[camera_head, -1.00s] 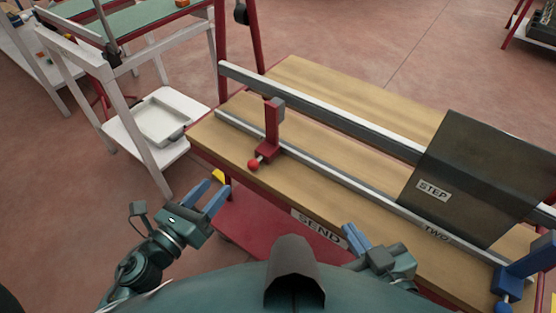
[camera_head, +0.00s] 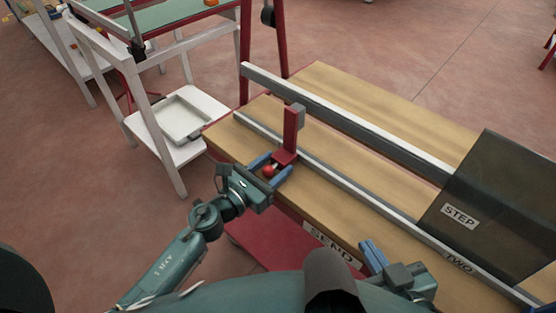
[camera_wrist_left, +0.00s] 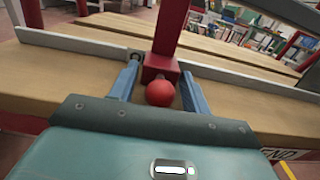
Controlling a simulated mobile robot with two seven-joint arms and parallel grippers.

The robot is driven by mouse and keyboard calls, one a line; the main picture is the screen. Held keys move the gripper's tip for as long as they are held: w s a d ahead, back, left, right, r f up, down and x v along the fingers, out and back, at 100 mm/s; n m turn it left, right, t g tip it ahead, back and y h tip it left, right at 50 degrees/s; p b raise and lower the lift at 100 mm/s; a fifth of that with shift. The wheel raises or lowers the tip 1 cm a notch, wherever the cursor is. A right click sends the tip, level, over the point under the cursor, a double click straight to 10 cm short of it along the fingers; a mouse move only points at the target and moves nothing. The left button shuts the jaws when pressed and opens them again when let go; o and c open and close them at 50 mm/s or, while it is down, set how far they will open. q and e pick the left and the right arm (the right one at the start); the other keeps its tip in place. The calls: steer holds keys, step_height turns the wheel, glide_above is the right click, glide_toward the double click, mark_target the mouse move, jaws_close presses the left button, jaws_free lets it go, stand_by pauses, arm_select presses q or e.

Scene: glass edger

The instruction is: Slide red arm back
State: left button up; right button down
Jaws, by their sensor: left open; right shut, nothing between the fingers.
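The red arm (camera_head: 290,132) stands upright on the rail at the left end of the wooden table (camera_head: 330,195). A red ball knob (camera_head: 269,171) sticks out from its base toward me. My left gripper (camera_head: 272,168) is open, with one blue finger on each side of the knob. In the left wrist view the red knob (camera_wrist_left: 160,93) sits between the two fingers (camera_wrist_left: 158,88), with the red post (camera_wrist_left: 168,30) behind it. I cannot tell whether the fingers touch it. My right gripper (camera_head: 373,254) is shut and empty at the table's front edge, beside the SEND label.
A dark panel marked STEP (camera_head: 490,205) stands on the right of the table. A long metal rail (camera_head: 350,120) runs behind the red arm. A white stand with a tray (camera_head: 180,118) is at the left. The wood between the red arm and the panel is clear.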

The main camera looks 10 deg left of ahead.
arm_select(q)
steer(key=shift+x, duration=0.85)
steer(key=shift+c, duration=0.3)
